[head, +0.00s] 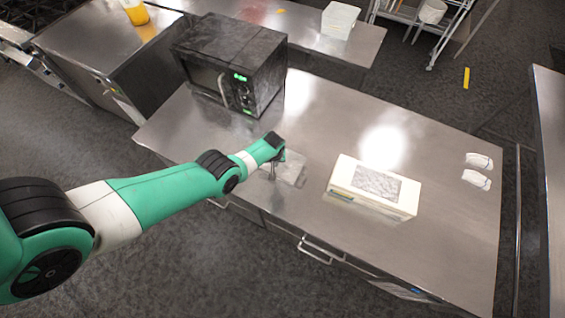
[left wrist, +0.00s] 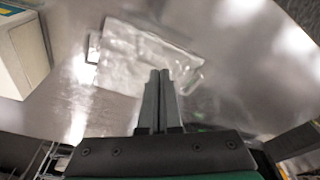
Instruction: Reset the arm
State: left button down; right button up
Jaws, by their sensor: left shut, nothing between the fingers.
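My left arm reaches in from the left over the steel table in the head view. Its gripper (head: 272,172) is at the table's front-left part, over a clear, flat plastic item (head: 293,170). In the left wrist view the two fingers of my left gripper (left wrist: 160,74) are together, with nothing between them. The clear item (left wrist: 135,55) lies on the steel surface beyond the fingertips; I cannot tell whether they touch it. My right gripper is in neither view.
A black microwave (head: 232,60) with green lights stands at the table's back left. A white box (head: 375,187) sits right of my gripper and shows in the left wrist view (left wrist: 22,52). Two small white items (head: 477,170) lie at the right end. The steel table (head: 440,155) is bare between them.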

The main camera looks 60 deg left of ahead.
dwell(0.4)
pick_arm(q)
jog(key=w+d+r+m+t+y, duration=0.1)
jog(key=w+d+r+t, duration=0.25)
jog(key=w+r, duration=0.55)
jog(key=w+d+r+m+t, duration=0.2)
jog(key=w+d+r, duration=0.3)
jog(key=w, duration=0.5)
jog(key=w+d+r+m+t, duration=0.1)
jog(key=w+d+r+t, duration=0.2)
jog(key=r, duration=0.6)
jog(key=w+d+r+m+t, duration=0.1)
jog(key=w+d+r+t, duration=0.15)
jog(key=r, duration=0.65)
jog(key=w+d+r+t, duration=0.2)
jog(key=w+r, duration=0.2)
jog(key=r, duration=0.6)
jog(key=s+d+r+m+t+h, duration=0.1)
jog(key=s+d+r+m+t, duration=0.15)
jog(key=r, duration=0.75)
jog(key=s+d+r+m+t+h, duration=0.1)
jog(key=s+d+r+t, duration=0.25)
jog(key=r, duration=0.65)
jog(key=s+d+r+m+t+h, duration=0.3)
jog(key=s+r+m+t, duration=0.2)
jog(key=s+r, duration=1.3)
jog(key=s+t, duration=0.2)
jog(key=shift+s+t, duration=0.15)
jog(key=shift+t, duration=0.15)
